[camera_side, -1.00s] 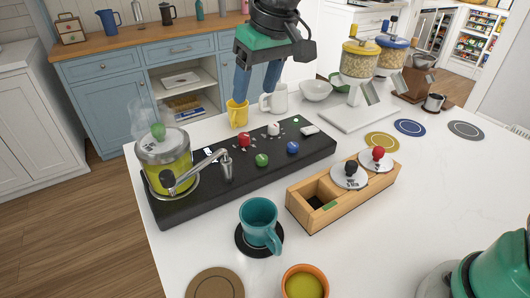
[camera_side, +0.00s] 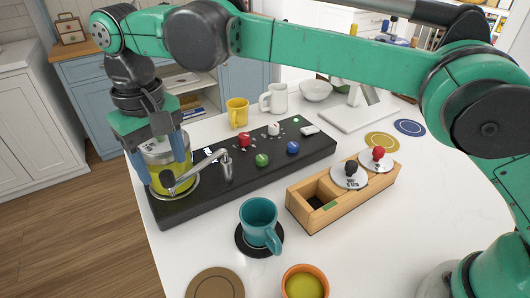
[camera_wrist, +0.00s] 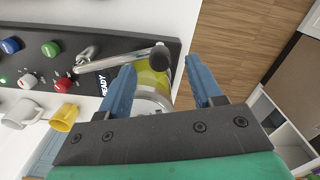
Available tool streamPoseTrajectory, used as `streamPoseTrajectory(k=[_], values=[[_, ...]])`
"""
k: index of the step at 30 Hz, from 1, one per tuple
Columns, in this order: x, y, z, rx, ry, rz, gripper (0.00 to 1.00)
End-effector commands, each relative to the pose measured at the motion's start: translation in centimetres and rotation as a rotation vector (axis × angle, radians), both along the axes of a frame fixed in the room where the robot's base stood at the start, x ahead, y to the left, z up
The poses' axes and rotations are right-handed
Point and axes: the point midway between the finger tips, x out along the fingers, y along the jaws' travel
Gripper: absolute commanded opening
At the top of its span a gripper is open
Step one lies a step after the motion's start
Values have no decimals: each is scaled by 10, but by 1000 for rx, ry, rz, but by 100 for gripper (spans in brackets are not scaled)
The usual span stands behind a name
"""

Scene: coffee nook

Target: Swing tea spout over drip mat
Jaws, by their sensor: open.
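The tea spout (camera_side: 203,165) is a metal arm running from a post on the black console to a black knob (camera_side: 167,178) at the glass tea jar (camera_side: 186,187). The spout also shows in the wrist view (camera_wrist: 118,60), with its knob (camera_wrist: 160,56) between the fingertips in the picture. A round black mat (camera_side: 240,244), seemingly the drip mat, lies on the counter under a teal cup (camera_side: 259,222). My gripper (camera_side: 163,172) is open, fingers pointing down on either side of the jar and knob. I cannot tell whether they touch; my gripper hides the jar's upper part.
The black console (camera_side: 310,153) carries coloured knobs. A wooden box (camera_side: 327,213) with lidded compartments stands right of the cup. An orange cup (camera_side: 305,283) and a brown coaster (camera_side: 215,284) are at the front. A yellow mug (camera_side: 237,112) and white jug (camera_side: 275,98) stand behind the console.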

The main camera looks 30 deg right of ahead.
Motion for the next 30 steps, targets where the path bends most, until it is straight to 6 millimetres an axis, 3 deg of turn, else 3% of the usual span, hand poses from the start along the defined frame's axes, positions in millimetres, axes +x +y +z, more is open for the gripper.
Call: streamPoseTrajectory(k=[6,16,17,22,23,30], values=[[0,0,-21,0,0,0,59],[0,0,-25,0,-1,0,59],[0,0,-25,0,-1,0,53],[0,0,-25,0,-1,0,5],[0,0,-25,0,-1,0,0],[0,0,-25,0,-1,0,0]])
